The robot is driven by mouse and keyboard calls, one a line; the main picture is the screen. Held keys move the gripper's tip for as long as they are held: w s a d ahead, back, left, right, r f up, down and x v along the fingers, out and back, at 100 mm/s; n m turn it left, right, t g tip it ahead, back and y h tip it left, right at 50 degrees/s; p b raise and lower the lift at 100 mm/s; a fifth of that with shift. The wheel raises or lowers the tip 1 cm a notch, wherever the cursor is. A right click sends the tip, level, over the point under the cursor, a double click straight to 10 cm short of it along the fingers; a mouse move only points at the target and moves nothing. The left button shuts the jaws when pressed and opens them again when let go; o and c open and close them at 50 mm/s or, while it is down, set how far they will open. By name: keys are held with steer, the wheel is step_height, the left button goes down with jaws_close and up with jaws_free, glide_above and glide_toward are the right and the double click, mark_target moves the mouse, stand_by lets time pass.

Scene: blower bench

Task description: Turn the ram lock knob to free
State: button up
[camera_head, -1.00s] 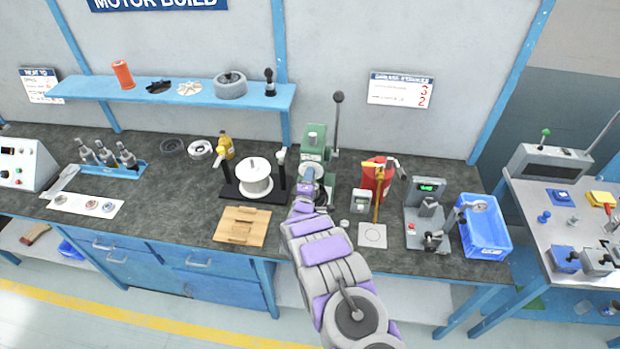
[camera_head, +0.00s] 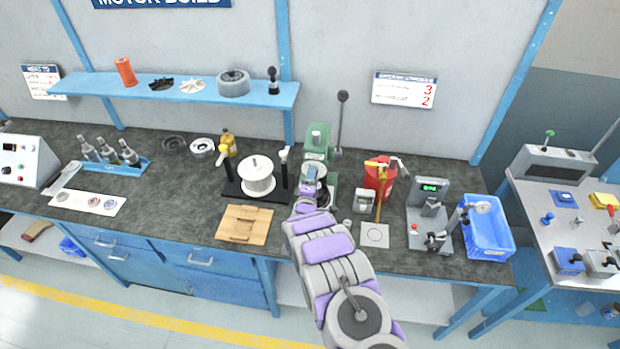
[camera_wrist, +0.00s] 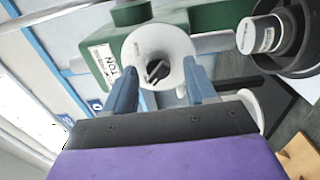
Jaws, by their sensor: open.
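The green press (camera_head: 317,140) stands on the bench in the head view, with a tall black-balled lever beside it. In the wrist view its green body (camera_wrist: 205,20) carries a pale round dial plate with a small dark knob (camera_wrist: 157,71) at its centre, taken to be the ram lock knob. My gripper (camera_wrist: 160,78) is open, its two blue fingers pointing at the plate, one on each side of the knob. No contact with the knob can be made out. In the head view my gripper (camera_head: 308,181) is in front of the press and hides its lower front.
A spool stand (camera_head: 257,178) is left of the press. A red container (camera_head: 378,176), a gauge fixture (camera_head: 428,205) and a blue bin (camera_head: 487,228) are to the right. A wooden block (camera_head: 244,226) lies at the front. A dark round part (camera_wrist: 285,40) is close right in the wrist view.

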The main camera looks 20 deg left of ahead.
steer(key=a+v, duration=0.1)
steer(key=v, duration=1.5)
steer(key=shift+s+f+b, duration=0.25)
steer(key=shift+s+b, duration=0.1)
steer(key=shift+s, duration=0.1)
steer(key=shift+d, duration=0.1)
steer(key=w+d+r+m+g+h+b, duration=0.1)
steer(key=w+d+r+m+g+b, duration=0.25)
steer(key=w+d+m+g, duration=0.2)
steer(key=s+d+r+m+g+b, duration=0.3)
steer(key=s+d+r+m+g, duration=0.25)
steer(key=d, duration=0.45)
steer(key=s+d+r+m+g+h+b, duration=0.1)
steer(key=s+d+r+m+g, duration=0.1)
steer(key=s+d, duration=0.6)
steer(key=s+d+r+m+g+h+b, duration=0.1)
steer(key=s+d, duration=0.7)
steer(key=s, duration=0.8)
steer(key=s+d+r+m+g+h+b, duration=0.1)
steer(key=s+d+r+m+g+b, duration=0.2)
steer(key=s, duration=1)
steer(key=d+m+g, duration=0.2)
steer(key=d+m, duration=0.1)
steer(key=d, duration=0.2)
steer(key=shift+d+m, duration=0.35)
steer(key=shift+m, duration=0.05)
